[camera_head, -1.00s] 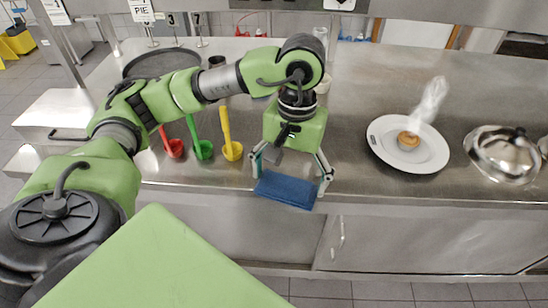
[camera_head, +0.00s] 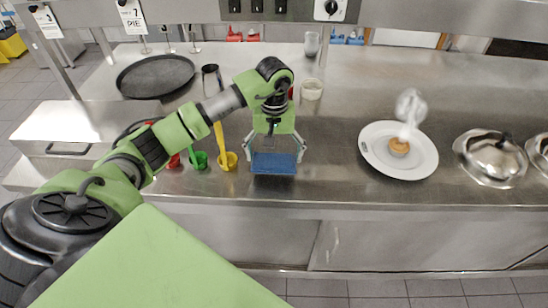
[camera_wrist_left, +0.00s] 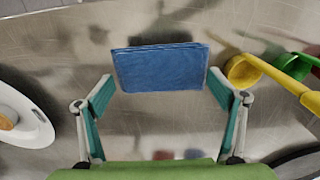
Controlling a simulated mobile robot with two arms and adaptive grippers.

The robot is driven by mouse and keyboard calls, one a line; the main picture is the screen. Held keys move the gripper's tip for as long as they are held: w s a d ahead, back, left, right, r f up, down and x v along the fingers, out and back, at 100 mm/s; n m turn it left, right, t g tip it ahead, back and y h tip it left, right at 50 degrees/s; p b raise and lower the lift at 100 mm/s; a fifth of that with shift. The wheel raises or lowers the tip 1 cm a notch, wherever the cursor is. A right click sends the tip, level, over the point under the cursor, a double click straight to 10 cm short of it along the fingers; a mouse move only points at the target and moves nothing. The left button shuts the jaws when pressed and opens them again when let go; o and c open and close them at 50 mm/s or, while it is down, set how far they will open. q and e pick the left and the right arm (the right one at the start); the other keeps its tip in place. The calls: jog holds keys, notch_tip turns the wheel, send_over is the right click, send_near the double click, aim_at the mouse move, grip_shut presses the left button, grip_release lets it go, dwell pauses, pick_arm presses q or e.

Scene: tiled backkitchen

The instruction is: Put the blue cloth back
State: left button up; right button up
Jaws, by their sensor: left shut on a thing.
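The blue cloth (camera_head: 273,166) is a flat folded rectangle near the front of the steel counter. It also shows in the left wrist view (camera_wrist_left: 160,69), spanning the gap between the fingertips. My left gripper (camera_head: 275,157) points down and is shut on the cloth's two ends, its fingers wide apart. In the head view the cloth appears at or just above the counter top; I cannot tell if it touches. My right gripper is not in view.
Red, green (camera_head: 199,160) and yellow (camera_head: 228,160) ladles lie left of the cloth. A white plate (camera_head: 372,158) with a small pie stands to the right, then metal domes (camera_head: 492,157). A black round pan (camera_head: 155,76) is at back left. The counter between cloth and plate is clear.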

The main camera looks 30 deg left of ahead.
aim_at(274, 156)
pick_arm(q)
jog(key=shift+w+a+f, duration=0.2)
jog(key=shift+w+f, duration=0.1)
jog(key=shift+f, duration=0.2)
notch_tip(274, 156, down, 2)
jog(key=shift+p, duration=1.1)
jog(key=shift+f, duration=0.8)
jog(key=o, duration=0.9)
jog(key=shift+r, duration=0.1)
jog(key=shift+c, duration=0.2)
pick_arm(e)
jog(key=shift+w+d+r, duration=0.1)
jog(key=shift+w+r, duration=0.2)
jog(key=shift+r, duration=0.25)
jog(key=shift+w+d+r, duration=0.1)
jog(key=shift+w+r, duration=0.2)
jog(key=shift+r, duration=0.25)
